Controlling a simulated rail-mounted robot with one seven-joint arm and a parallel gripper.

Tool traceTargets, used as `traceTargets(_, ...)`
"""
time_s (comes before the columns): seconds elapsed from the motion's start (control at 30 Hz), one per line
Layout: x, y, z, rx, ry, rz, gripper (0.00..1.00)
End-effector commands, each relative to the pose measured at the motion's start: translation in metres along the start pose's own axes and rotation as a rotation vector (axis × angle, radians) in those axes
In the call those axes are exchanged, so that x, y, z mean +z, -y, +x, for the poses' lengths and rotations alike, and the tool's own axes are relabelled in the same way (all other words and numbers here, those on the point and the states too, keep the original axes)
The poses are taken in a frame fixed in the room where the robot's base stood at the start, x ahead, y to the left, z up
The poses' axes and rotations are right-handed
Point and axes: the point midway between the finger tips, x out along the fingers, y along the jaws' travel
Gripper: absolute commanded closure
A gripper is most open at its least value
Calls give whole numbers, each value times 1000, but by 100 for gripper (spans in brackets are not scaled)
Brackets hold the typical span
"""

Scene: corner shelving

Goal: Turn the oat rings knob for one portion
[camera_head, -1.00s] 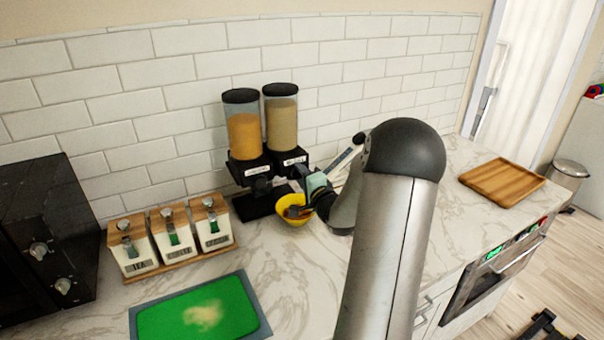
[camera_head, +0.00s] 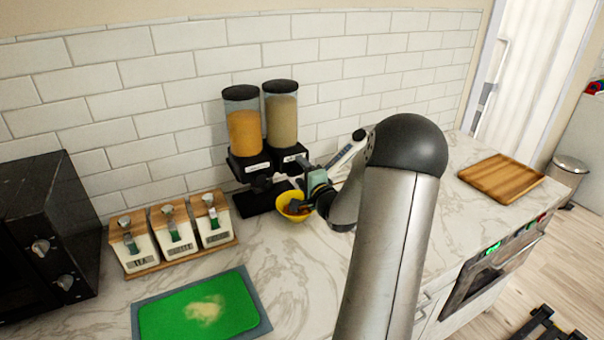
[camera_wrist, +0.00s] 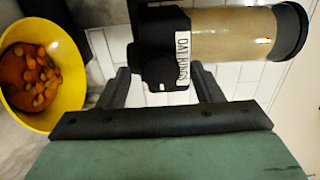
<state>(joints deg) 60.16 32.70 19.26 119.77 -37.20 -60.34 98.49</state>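The oat rings dispenser shows in the wrist view (camera_wrist: 225,32) as a tan-filled clear cylinder on a black base labelled "OAT RINGS". In the head view it is the right-hand one of two dispensers (camera_head: 282,120). Its black knob (camera_wrist: 160,72) has a small white mark. My gripper (camera_wrist: 162,82) is open, one finger on each side of the knob, with gaps visible on both sides. I cannot tell how deep the knob sits between the fingers. In the head view my gripper (camera_head: 304,170) is at the dispenser's front, partly hiding the knob area.
A yellow bowl (camera_wrist: 72,108) with orange-brown pieces stands below the dispensers. An orange-filled dispenser (camera_head: 243,130) is just left. Labelled canisters (camera_head: 173,230), a green board (camera_head: 170,315) and a black appliance (camera_head: 40,235) are further left. The counter right of my arm holds a wooden tray (camera_head: 500,178).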

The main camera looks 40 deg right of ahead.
Motion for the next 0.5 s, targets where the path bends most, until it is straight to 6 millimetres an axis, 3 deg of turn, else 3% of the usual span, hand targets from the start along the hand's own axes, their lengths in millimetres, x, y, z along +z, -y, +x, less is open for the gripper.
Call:
traceTargets(0.27,0,0,-6,-1,0,-2,40)
traceTargets(0.5,-2,-1,-51,-1,-4,-4,40)
